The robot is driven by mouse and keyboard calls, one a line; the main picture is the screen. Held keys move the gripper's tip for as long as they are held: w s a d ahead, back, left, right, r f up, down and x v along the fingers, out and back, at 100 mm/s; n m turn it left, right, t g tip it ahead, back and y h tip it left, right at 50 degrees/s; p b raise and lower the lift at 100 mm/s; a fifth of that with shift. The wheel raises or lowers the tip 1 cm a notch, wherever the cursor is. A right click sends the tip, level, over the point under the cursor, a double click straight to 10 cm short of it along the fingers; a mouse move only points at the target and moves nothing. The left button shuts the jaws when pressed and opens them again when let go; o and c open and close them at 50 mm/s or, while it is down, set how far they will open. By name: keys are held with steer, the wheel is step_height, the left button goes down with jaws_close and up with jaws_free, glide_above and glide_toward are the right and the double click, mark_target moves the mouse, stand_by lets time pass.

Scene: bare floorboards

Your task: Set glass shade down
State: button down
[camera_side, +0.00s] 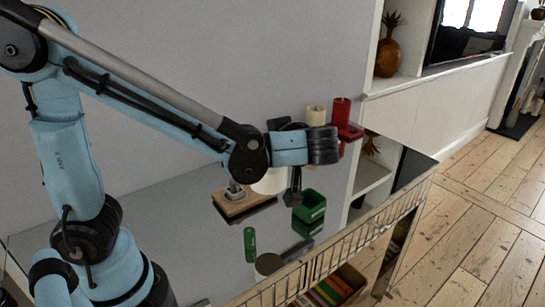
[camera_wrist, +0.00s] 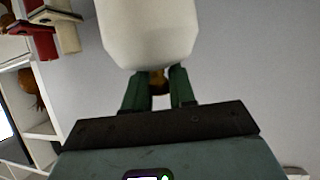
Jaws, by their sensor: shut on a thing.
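The glass shade, a plain whitish rounded cup shape, shows large at the top of the wrist view (camera_wrist: 150,32). In the side view only part of the shade (camera_side: 270,182) shows, below and behind my arm. My gripper (camera_wrist: 158,78) is shut on the shade, its two dark green fingers meeting its lower edge in the wrist view. The shade appears to be held above the glossy grey tabletop (camera_side: 190,250); the exact gap cannot be told.
A wooden block with a grey fitting (camera_side: 236,197) is near the shade. Red (camera_side: 341,112) and cream (camera_side: 316,116) cylinders are behind. A wire rail (camera_side: 330,258) edges the front.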

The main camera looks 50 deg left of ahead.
steer(key=w+f, duration=0.2)
steer(key=w, duration=1.4)
steer(key=shift+n+g, duration=0.3)
steer(key=shift+w+a+f, duration=0.55)
steer(key=shift+a+f, duration=1.3)
steer(key=shift+a, duration=0.15)
steer(key=shift+w+a+f, duration=0.55)
steer(key=shift+a+f, duration=1.3)
steer(key=shift+a, duration=0.2)
steer(key=shift+w+a+f, duration=0.55)
steer(key=shift+a+f, duration=1.3)
steer(key=shift+a, duration=0.15)
steer(key=shift+f, duration=0.1)
steer(key=c, duration=0.9)
jaws_free()
steer(key=shift+f, duration=0.1)
steer(key=shift+c, duration=0.2)
